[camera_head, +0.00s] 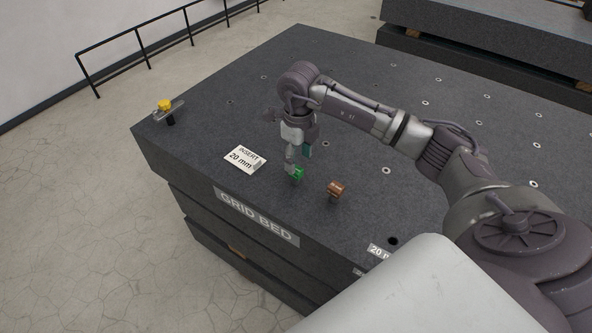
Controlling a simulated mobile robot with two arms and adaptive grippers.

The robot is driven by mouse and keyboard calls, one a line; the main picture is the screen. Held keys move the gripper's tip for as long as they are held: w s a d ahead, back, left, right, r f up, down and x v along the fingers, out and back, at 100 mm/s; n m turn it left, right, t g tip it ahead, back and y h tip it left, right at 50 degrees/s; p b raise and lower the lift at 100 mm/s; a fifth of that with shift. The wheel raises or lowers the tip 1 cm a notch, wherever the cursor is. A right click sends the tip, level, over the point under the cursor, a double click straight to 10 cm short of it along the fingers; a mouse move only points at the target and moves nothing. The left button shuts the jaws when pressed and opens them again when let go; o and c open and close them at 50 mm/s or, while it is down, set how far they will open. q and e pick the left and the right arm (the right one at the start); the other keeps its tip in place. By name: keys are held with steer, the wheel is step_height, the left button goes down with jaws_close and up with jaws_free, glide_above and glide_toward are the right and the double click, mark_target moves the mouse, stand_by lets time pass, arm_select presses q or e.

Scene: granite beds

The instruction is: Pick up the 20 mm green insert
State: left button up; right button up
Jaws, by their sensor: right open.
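The green insert (297,174) stands on the dark granite grid bed (200,150), near its front edge. My right gripper (292,166) points down right at the green insert, and its fingers partly cover it. The gripper is open; whether a finger touches the insert cannot be told. A white sign reading "INSERT 20 mm" (245,160) lies on the bed to the left of the insert. My left gripper is not in view.
A copper-coloured piece (336,189) stands close to the right of the green insert. A yellow-topped clamp (167,110) sits at the bed's left corner. A dark hole (393,240) is beside a partly hidden "20" label (378,251).

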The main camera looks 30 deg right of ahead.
mark_target(296, 173)
steer(key=f+p, duration=0.2)
steer(key=f, duration=0.1)
steer(key=shift+w+a+f, duration=0.1)
steer(key=shift+w+a, duration=0.05)
steer(key=shift+a, duration=0.05)
step_height(296, 173, down, 3)
steer(key=shift+w+p, duration=0.15)
steer(key=shift+p, duration=0.2)
steer(key=shift+f, duration=0.1)
steer(key=c, duration=0.6)
jaws_close()
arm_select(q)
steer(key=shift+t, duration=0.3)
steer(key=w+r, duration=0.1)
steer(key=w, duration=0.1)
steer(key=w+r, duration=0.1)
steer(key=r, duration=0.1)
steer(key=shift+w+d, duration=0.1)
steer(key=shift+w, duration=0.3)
